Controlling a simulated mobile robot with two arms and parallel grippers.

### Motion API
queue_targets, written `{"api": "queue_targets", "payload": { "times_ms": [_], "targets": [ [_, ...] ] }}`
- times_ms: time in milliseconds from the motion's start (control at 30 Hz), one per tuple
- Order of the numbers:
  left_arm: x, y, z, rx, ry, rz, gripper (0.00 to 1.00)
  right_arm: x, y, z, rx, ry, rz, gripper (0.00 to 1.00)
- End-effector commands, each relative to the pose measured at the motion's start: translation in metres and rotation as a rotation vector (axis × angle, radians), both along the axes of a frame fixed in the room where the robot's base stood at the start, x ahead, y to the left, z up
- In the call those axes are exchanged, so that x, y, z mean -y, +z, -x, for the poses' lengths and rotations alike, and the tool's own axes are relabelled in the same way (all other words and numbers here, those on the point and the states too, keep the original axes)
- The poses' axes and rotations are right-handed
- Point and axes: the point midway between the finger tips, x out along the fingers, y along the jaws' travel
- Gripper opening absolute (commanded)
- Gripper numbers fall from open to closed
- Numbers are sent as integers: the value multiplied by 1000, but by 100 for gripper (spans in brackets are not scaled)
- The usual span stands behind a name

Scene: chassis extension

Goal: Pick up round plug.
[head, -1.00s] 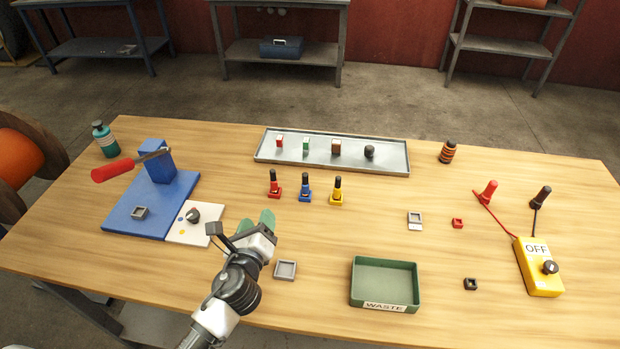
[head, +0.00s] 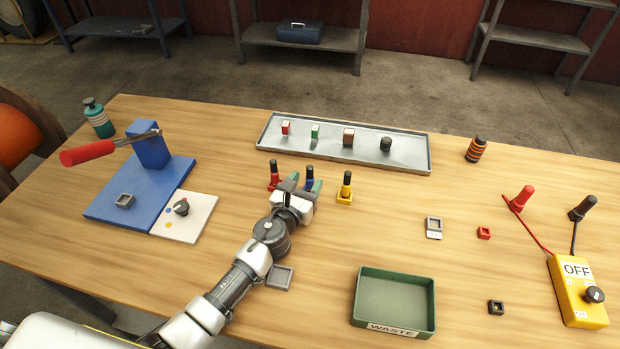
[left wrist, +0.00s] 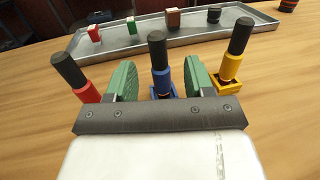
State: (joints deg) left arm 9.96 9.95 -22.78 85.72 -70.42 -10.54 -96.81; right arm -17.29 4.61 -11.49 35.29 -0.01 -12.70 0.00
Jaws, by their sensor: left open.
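Three upright pieces with black handles stand in a row: a red one (head: 273,176), a blue one (head: 309,174) and a yellow one (head: 345,187). My left gripper (head: 303,185) is open at the blue one. In the left wrist view its green fingers (left wrist: 162,82) are on either side of the blue piece (left wrist: 160,62), with gaps showing. A small dark round piece (head: 386,144) sits at the right of the metal tray (head: 410,157). I cannot tell from looks alone which piece is the round plug. My right gripper is out of view.
Red, green and brown blocks also sit on the tray. A green waste bin (head: 395,325) and a grey square holder (head: 280,277) are near the front. A blue press (head: 150,180) stands left, a yellow switch box (head: 578,290) right.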

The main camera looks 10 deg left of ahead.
Motion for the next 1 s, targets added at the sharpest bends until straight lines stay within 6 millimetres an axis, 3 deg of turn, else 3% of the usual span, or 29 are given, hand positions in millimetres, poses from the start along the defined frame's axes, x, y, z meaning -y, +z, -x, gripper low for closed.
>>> {"api": "queue_targets", "payload": {
  "times_ms": [100,233,567,900,1000],
  "targets": [
    [4,3,-20,1,2,3,53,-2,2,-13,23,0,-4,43],
    [7,2,-37,2,1,1,53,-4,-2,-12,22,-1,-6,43],
    [8,3,-43,1,0,1,53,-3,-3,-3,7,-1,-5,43],
    [8,3,-43,0,0,1,1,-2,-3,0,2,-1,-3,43],
    [8,3,-43,1,0,1,0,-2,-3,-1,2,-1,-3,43]
  ]
}}
